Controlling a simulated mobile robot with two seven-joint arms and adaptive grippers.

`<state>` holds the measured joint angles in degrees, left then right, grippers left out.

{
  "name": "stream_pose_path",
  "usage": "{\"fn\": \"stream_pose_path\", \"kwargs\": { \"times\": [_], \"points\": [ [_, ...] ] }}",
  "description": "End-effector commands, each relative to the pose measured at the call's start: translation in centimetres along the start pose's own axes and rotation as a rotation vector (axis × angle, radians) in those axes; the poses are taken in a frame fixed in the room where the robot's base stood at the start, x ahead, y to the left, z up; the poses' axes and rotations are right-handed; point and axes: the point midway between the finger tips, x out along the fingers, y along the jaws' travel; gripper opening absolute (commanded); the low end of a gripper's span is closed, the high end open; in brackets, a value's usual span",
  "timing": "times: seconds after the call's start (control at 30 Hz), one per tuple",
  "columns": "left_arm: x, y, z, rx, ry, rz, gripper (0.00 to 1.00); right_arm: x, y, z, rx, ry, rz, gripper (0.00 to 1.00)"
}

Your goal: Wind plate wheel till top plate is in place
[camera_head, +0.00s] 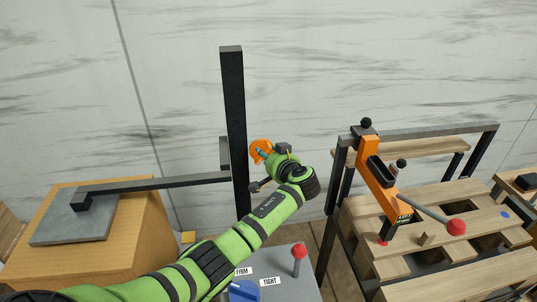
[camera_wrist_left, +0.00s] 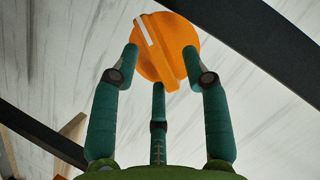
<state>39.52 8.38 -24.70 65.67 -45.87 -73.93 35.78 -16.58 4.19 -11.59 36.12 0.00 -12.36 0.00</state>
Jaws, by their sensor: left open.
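The plate wheel is an orange round knob (camera_head: 257,146) beside the black upright post (camera_head: 233,110). In the left wrist view the wheel (camera_wrist_left: 178,38) shows a raised orange grip bar and a white mark. My left gripper (camera_head: 266,155) is at the wheel. Its teal fingers (camera_wrist_left: 160,64) are open and spread around the wheel's near side; I cannot tell whether they touch it. The grey top plate (camera_head: 62,224) hangs from a dark horizontal arm (camera_head: 160,184) and appears at the top of the wooden block (camera_head: 140,240). Any gap beneath it cannot be seen.
A grey panel (camera_head: 298,285) with a blue knob (camera_head: 243,291), a red-ended lever (camera_head: 299,252) and "FIRM" and "TIGHT" labels lies below my arm. At right stands a slatted wooden rack (camera_head: 440,250) with an orange clamp (camera_head: 378,180) and red-ended handle (camera_head: 456,227).

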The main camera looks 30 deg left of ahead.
Motion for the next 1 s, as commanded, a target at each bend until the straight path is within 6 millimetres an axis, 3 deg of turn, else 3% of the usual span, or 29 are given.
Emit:
{"fn": "stream_pose_path", "kwargs": {
  "times": [0.2,0.23,0.33,0.37,0.67,1.0],
  "points": [
    [0.1,0.0,0.0,0.0,0.0,0.0,0.46,0.0,0.0,0.7,0.0,-0.012,0.0,0.46],
    [0.1,0.0,0.0,0.0,0.001,0.0,0.42,0.0,0.0,0.8,0.0,-0.015,0.0,0.46],
    [0.1,0.0,0.0,0.0,0.001,0.0,0.02,-0.1,0.1,1.4,0.0,-0.024,0.001,0.46],
    [0.1,0.0,0.0,0.0,0.001,0.0,0.0,-0.1,0.1,1.5,0.0,-0.027,0.001,0.46],
    [0.1,0.1,0.1,0.01,0.001,-0.004,0.0,0.1,0.4,2.0,0.0,-0.035,0.005,0.46],
    [0.2,0.5,0.3,0.156,0.0,-0.066,0.0,1.8,0.5,2.0,0.0,-0.03,0.006,0.46]
  ]
}}
